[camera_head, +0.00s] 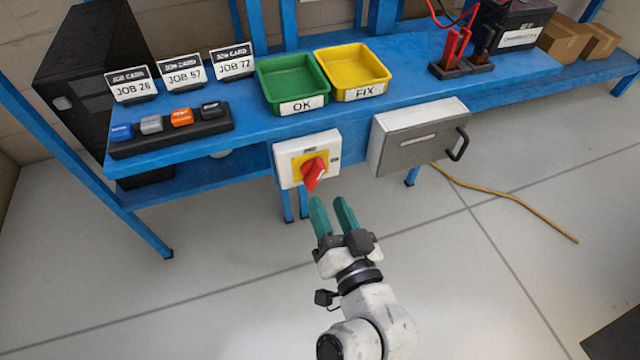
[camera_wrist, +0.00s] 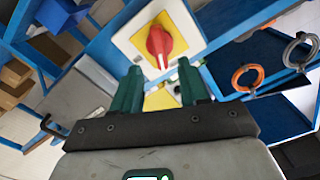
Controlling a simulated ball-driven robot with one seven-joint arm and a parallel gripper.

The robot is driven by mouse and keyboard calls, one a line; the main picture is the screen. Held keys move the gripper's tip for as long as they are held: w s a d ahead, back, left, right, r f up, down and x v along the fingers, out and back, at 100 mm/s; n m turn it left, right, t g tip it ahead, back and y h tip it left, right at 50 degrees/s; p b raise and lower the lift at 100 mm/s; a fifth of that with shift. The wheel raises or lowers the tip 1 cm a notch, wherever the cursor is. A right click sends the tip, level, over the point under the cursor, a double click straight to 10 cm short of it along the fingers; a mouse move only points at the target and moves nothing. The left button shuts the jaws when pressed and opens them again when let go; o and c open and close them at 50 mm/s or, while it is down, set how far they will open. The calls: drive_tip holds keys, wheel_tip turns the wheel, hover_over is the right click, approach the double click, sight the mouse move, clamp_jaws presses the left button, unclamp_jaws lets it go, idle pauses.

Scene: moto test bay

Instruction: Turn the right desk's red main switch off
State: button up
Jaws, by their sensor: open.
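The red main switch (camera_head: 314,172) is a red rotary knob on a yellow plate in a white box (camera_head: 290,155) on the front of the blue desk (camera_head: 245,150). In the head view the knob sits tilted. In the wrist view the red knob (camera_wrist: 159,43) shows above the fingers, with a white mark at its lower end. My gripper (camera_head: 332,208) is open and empty, its green fingers pointing at the switch from below and in front. In the wrist view the fingers (camera_wrist: 163,88) stand apart, short of the knob. I see no contact.
A grey drawer box (camera_head: 415,140) with a black handle hangs right of the switch. A green OK tray (camera_head: 292,82), a yellow FIX tray (camera_head: 352,72), job cards (camera_head: 182,74) and a black rack (camera_head: 170,134) stand on the desk. A yellow cable (camera_head: 510,202) lies on the open floor.

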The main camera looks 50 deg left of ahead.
sight(317, 180)
drive_tip(key=x, duration=0.5)
drive_tip(key=shift+w+a, duration=0.15)
drive_tip(key=shift+a, duration=0.25)
clamp_jaws()
